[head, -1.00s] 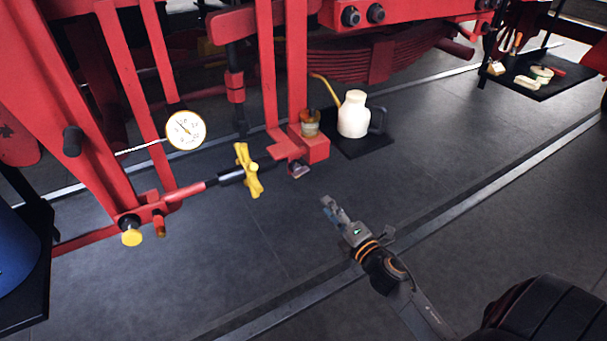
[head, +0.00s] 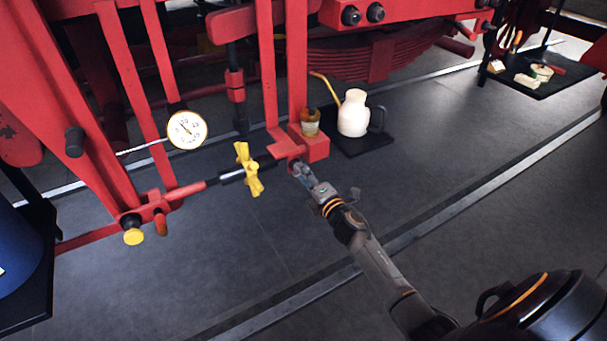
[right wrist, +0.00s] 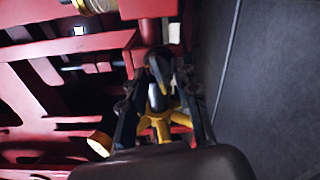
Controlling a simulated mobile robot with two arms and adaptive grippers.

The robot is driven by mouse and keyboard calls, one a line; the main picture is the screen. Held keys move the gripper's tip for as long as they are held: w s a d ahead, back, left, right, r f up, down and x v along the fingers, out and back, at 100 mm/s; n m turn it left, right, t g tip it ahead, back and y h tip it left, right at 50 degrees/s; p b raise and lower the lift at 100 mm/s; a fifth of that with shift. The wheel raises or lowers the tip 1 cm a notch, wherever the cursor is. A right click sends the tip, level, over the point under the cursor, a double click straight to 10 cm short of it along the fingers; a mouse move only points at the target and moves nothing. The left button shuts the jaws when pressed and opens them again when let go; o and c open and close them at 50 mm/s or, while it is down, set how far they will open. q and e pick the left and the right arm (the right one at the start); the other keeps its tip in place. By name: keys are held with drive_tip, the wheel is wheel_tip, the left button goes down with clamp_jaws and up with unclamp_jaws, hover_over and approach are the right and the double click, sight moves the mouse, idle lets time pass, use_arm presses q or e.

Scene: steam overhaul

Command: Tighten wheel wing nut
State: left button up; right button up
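A yellow winged piece (head: 247,168) sits on the black and red horizontal rod of the red frame. It also shows in the right wrist view (right wrist: 163,122), beyond and between my fingers. A dark fitting with a bright glint (right wrist: 160,75) at the rod's right end stands between the fingers; in the head view my gripper covers it. My right gripper (head: 301,170) reaches this rod end from the lower right. Its two fingers stand apart on either side of the fitting; contact with it cannot be made out. My left gripper is not in view.
The dark floor in front is clear.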

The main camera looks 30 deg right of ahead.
drive_tip(key=shift+w, duration=0.2)
clamp_jaws()
idle(0.3)
drive_tip(key=m+p, duration=0.4)
drive_tip(key=m, duration=1.4)
drive_tip(key=shift+m, duration=0.4)
drive_tip(key=shift+r, duration=0.1)
idle(1.0)
